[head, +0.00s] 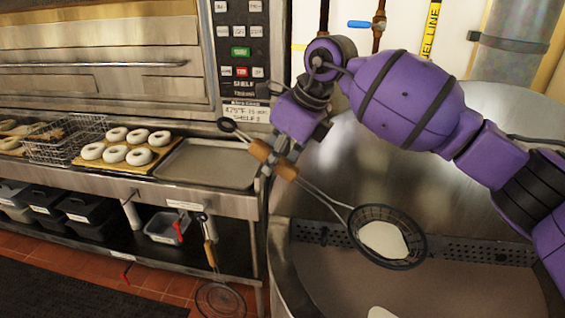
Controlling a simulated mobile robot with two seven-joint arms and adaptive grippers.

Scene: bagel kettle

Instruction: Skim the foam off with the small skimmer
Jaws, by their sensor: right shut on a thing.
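My right gripper (272,158) is shut on the wooden handle of the small skimmer (414,246). The skimmer slants down to the right, its round dark mesh basket over the kettle (280,268). A white foam patch (383,239) shows inside the basket's rim; I cannot tell whether it lies in the mesh or is seen through it. Another pale foam patch (381,313) shows on the brown liquid (450,292) at the bottom edge. My left gripper is out of view.
A perforated dark bar (478,250) crosses the kettle behind the basket. At left, a steel counter holds a board of bagels (126,145), a wire basket (62,140) and an empty tray (208,165). A larger skimmer (219,299) hangs below the counter's edge.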

